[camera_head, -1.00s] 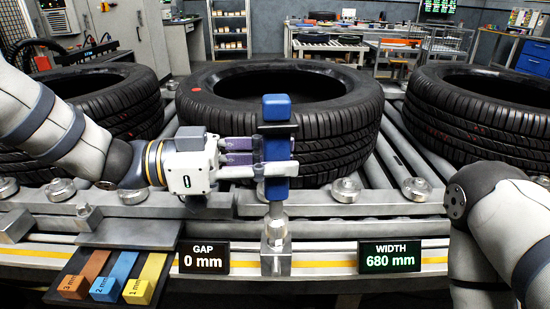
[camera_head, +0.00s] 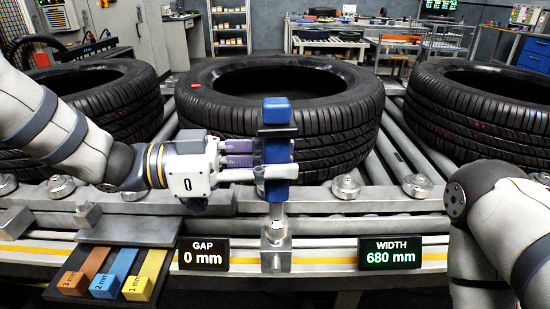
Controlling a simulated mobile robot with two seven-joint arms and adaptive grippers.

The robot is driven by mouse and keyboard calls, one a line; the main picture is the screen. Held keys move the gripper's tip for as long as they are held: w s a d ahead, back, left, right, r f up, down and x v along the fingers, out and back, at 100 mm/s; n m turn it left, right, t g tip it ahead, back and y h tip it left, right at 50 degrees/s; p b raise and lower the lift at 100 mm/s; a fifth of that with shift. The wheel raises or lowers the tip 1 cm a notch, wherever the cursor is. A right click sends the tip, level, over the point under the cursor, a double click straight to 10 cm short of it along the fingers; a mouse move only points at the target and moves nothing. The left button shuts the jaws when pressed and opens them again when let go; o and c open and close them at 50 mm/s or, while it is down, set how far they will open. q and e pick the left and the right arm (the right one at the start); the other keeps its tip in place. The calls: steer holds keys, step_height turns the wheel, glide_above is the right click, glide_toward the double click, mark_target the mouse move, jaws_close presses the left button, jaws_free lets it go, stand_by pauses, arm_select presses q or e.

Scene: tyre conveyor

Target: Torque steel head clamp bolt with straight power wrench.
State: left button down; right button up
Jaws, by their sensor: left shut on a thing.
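The blue straight power wrench (camera_head: 277,112) stands upright in front of the middle tyre. My left gripper (camera_head: 272,160) comes in from the left with its fingers shut around the wrench's body. The wrench's lower silver end points down at the steel clamp (camera_head: 276,245) on the front rail. The bolt head (camera_head: 277,228) shows at the top of the clamp, directly under the wrench tip; whether the tip is seated on it I cannot tell. My right arm shows at the right edge, but its gripper is out of view.
Tyres stand on the roller conveyor: left (camera_head: 98,95), middle (camera_head: 330,125) and right (camera_head: 485,110). The gap display (camera_head: 204,253) reads 0 mm and the width display (camera_head: 390,254) 680 mm. Orange (camera_head: 80,277), blue (camera_head: 112,280) and yellow (camera_head: 146,280) gauge blocks lie front left.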

mark_target(274, 128)
arm_select(q)
steer(key=shift+f, duration=0.95)
arm_select(e)
steer(key=shift+s+f, duration=0.2)
steer(key=shift+s, duration=0.05)
stand_by(0.8)
arm_select(q)
steer(key=shift+r, duration=0.1)
steer(key=shift+s+r+p, duration=0.1)
steer(key=shift+r+p, duration=0.2)
steer(key=shift+r, duration=3.3)
arm_select(e)
steer(key=shift+w+r+t, duration=0.3)
steer(key=shift+w+r, duration=0.55)
steer(key=shift+w, duration=0.1)
